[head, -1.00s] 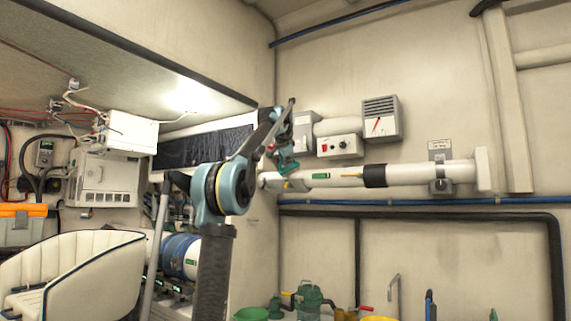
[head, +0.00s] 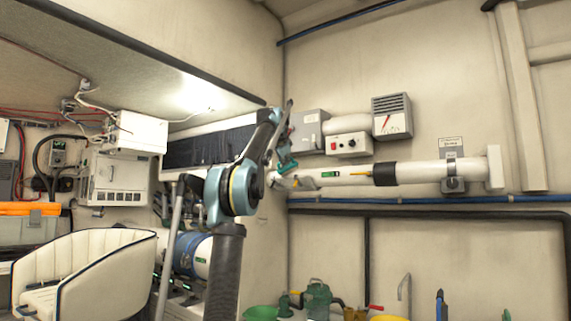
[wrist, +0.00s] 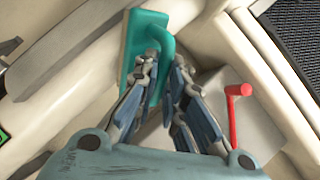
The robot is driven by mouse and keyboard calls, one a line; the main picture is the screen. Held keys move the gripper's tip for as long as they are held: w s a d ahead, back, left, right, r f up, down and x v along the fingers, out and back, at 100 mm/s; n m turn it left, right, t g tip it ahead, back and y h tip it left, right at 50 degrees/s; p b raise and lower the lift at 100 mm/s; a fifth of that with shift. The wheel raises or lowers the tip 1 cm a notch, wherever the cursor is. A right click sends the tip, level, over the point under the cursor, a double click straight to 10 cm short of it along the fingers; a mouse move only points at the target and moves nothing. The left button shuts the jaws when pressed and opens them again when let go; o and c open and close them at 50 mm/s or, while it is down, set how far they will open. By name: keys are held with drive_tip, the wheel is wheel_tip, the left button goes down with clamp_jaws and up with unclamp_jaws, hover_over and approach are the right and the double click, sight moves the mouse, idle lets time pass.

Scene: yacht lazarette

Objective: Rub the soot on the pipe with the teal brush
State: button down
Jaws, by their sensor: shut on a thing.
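The teal brush (wrist: 135,55) is between the fingers of my gripper (wrist: 160,75), which is shut on its curved handle. In the head view the brush (head: 287,166) hangs below my gripper (head: 284,153), close to the left end of the white pipe (head: 430,172). In the wrist view the pipe (wrist: 75,65) runs behind the brush. I cannot tell whether the brush touches it. A greyish patch (head: 305,184) shows on the pipe near the brush; I cannot tell whether it is soot. The gripper hides part of the pipe's end.
A red lever (wrist: 236,105) stands close to the right of my gripper. A control box (head: 348,144) and a gauge (head: 391,117) are on the wall above the pipe. A blue line (head: 420,200) runs below it. A white seat (head: 85,270) stands at lower left.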

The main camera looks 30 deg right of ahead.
drive_tip(key=shift+w+a, duration=0.15)
drive_tip(key=shift+w, duration=0.15)
drive_tip(key=shift+r, duration=0.1)
drive_tip(key=shift+s+a+r, duration=0.25)
drive_tip(key=shift+a+r, duration=0.35)
drive_tip(key=shift+r, duration=0.15)
drive_tip(key=shift+s+a+r, duration=0.25)
drive_tip(key=shift+a+r, duration=0.3)
drive_tip(key=shift+r, duration=0.2)
drive_tip(key=shift+s+a+r, duration=0.25)
drive_tip(key=shift+a+r, duration=0.35)
drive_tip(key=shift+r, duration=0.15)
drive_tip(key=shift+s+a+r, duration=0.2)
drive_tip(key=shift+a+r, duration=0.3)
drive_tip(key=shift+r, duration=0.1)
drive_tip(key=shift+s+a+r, duration=0.15)
drive_tip(key=shift+a+r, duration=0.3)
drive_tip(key=shift+r, duration=0.1)
drive_tip(key=shift+d+f, duration=0.1)
drive_tip(key=w+d+f, duration=0.1)
drive_tip(key=d+f, duration=0.3)
drive_tip(key=f, duration=0.1)
drive_tip(key=shift+w+f, duration=0.2)
drive_tip(key=shift+w, duration=0.2)
drive_tip(key=shift+w+d+f, duration=0.2)
drive_tip(key=shift+d+f, duration=0.45)
drive_tip(key=shift+f, duration=0.05)
